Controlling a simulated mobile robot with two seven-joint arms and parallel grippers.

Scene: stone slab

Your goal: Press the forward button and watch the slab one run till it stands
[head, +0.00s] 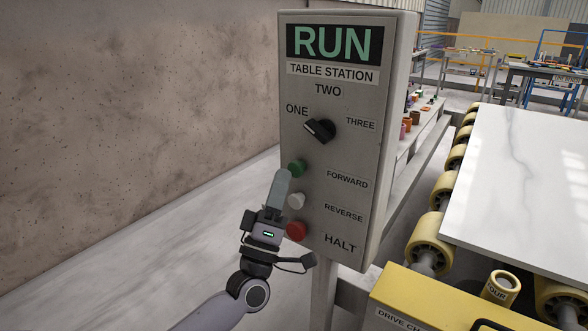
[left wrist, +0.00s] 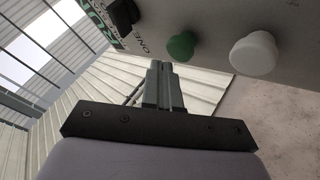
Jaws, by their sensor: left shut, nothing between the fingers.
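The grey control panel (head: 345,220) stands upright in the middle of the head view, with RUN in green on its display (head: 331,42). Its black selector knob (head: 320,130) points toward ONE. The green button (head: 298,167) sits beside the FORWARD label; it also shows in the left wrist view (left wrist: 181,46). My left gripper (head: 284,174) is shut and empty, its tips close to the green button. In the left wrist view, a small gap shows between the tips and button; I cannot tell contact for sure. The pale veined slab (head: 530,180) lies on yellow rollers at right. My right gripper is out of view.
Below the green button are a white button (head: 297,200) by REVERSE and a red button (head: 296,230) by HALT. A yellow drive housing (head: 440,305) stands at lower right. A rough brown wall (head: 130,100) fills the left. Workbenches stand far back.

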